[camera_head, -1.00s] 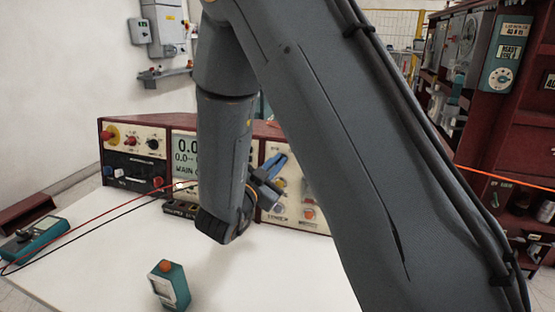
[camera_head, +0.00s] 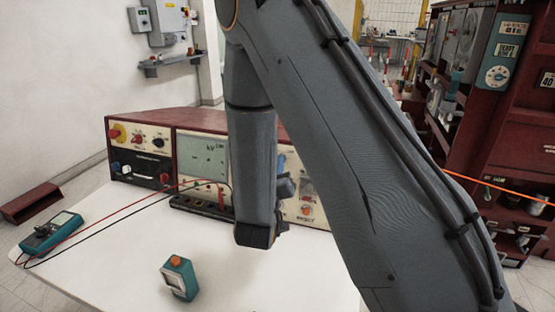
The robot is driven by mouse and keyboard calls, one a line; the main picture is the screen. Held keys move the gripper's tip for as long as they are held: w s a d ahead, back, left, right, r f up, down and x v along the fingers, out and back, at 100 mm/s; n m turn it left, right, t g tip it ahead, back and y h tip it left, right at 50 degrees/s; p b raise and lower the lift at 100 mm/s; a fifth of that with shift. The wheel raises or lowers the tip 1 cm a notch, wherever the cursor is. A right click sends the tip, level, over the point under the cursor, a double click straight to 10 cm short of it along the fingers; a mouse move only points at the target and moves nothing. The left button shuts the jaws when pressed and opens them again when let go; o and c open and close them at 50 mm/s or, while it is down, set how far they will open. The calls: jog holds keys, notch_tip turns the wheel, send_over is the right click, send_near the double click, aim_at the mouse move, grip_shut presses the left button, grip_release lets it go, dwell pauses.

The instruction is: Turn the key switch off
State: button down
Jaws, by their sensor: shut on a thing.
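The red test console (camera_head: 150,122) stands at the back of the white table (camera_head: 110,240). Its cream right-hand panel (camera_head: 318,210) is partly hidden behind my arm. My gripper (camera_head: 286,185) is against this panel, with only part of its blue-grey body showing beside my forearm. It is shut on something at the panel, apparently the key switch. The key and fingertips are hidden, so I cannot see the key's angle. The console's middle screen (camera_head: 203,158) is grey-green, showing "kV" and no large digits.
A small teal device with an orange top (camera_head: 178,278) stands at the table's front. A teal meter (camera_head: 52,232) lies at the left, with red and black leads running to the console. An orange line crosses at the right.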

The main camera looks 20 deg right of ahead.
jog(key=shift+n+y+p, duration=0.9)
jog(key=shift+n+p, duration=0.15)
jog(key=shift+n, duration=1.25)
jog(key=c, duration=1.9)
grip_release()
jog(key=shift+c, duration=0.2)
jog(key=shift+s, duration=0.1)
jog(key=b+v, duration=0.1)
jog(key=v, duration=0.6)
jog(key=shift+s+b, duration=0.35)
jog(key=shift+a, duration=0.1)
